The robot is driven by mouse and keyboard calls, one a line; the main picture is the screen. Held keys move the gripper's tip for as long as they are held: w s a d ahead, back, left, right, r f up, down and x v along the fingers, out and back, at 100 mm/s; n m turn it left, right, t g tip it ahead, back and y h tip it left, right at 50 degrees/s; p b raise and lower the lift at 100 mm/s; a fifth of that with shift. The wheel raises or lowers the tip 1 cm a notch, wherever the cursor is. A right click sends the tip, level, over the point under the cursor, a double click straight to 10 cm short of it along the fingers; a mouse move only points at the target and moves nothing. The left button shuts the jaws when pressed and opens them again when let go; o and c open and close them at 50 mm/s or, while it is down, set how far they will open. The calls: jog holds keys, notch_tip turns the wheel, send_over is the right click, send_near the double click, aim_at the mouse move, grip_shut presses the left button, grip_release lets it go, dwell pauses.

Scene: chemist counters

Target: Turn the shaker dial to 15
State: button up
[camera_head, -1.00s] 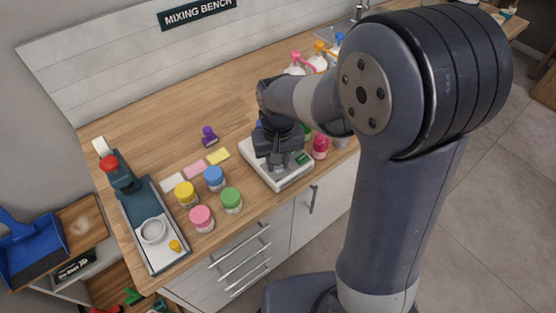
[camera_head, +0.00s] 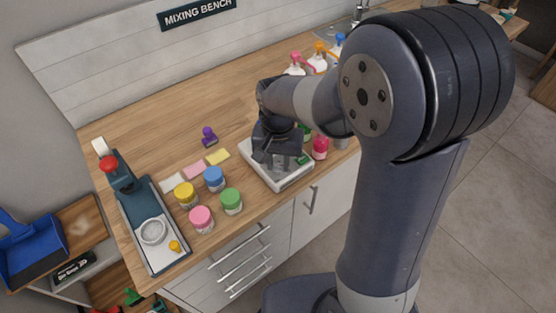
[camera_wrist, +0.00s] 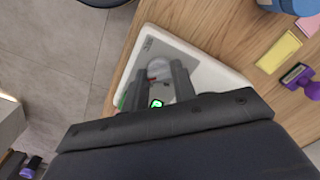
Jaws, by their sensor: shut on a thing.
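The shaker (camera_head: 292,184) is a low white box near the front edge of the wooden counter. Its small green display (camera_wrist: 156,103) is lit, but its reading is too small to make out. My gripper (camera_head: 272,160) points down over the shaker. In the wrist view my gripper (camera_wrist: 162,80) has its two dark fingers on either side of the round grey dial (camera_wrist: 158,68) and is shut on it. The fingers cover the dial's sides, and its setting cannot be read. In the head view my gripper hides the dial.
Jars with yellow (camera_head: 186,194), blue (camera_head: 214,178), pink (camera_head: 201,219) and green (camera_head: 231,200) lids stand left of the shaker. A purple stamp (camera_head: 209,136) is behind them. A crimson jar (camera_head: 320,147) stands close on the right. The counter's back left is clear.

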aim_at(278, 165)
jog(key=o, duration=1)
notch_tip(278, 165, up, 11)
jog(key=shift+f, duration=0.15)
notch_tip(278, 165, down, 11)
jog(key=shift+r, duration=0.1)
dwell(0.5)
